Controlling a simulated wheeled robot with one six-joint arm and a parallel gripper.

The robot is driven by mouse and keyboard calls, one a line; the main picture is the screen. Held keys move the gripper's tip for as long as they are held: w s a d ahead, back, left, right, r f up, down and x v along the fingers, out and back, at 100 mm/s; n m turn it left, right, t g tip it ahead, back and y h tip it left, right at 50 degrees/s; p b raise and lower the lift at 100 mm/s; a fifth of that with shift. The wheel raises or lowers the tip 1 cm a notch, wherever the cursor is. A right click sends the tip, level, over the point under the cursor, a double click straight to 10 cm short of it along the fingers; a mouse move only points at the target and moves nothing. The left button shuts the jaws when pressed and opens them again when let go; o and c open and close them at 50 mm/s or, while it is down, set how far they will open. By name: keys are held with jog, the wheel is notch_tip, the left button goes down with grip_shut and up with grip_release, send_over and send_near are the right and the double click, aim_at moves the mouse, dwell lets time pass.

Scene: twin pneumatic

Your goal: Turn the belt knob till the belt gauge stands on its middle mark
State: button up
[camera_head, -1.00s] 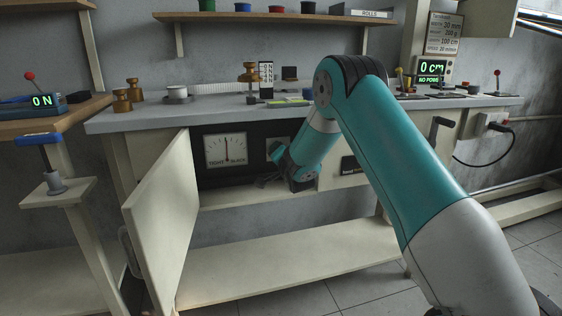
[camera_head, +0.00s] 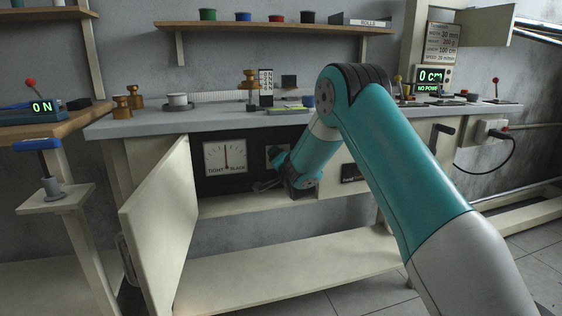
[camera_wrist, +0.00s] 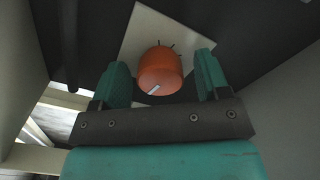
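The belt knob (camera_wrist: 160,72) is an orange round knob with a pale pointer mark, on a white plate (camera_wrist: 140,37) with dark tick marks, in the wrist view. My gripper (camera_wrist: 160,80) is open, with one teal finger on each side of the knob and a gap showing at both sides. In the head view my gripper (camera_head: 270,184) is inside the open cabinet and the arm hides the knob.
The cabinet door (camera_head: 160,225) stands open to the left of the gauge. The bench top (camera_head: 215,118) is above and carries several items. A lower shelf (camera_head: 280,268) is clear. Cabinet walls close in beside my gripper.

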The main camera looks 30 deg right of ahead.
jog(key=b+v, duration=0.7)
jog(key=v, duration=1)
jog(key=shift+s, duration=0.25)
jog(key=shift+a+r, duration=0.1)
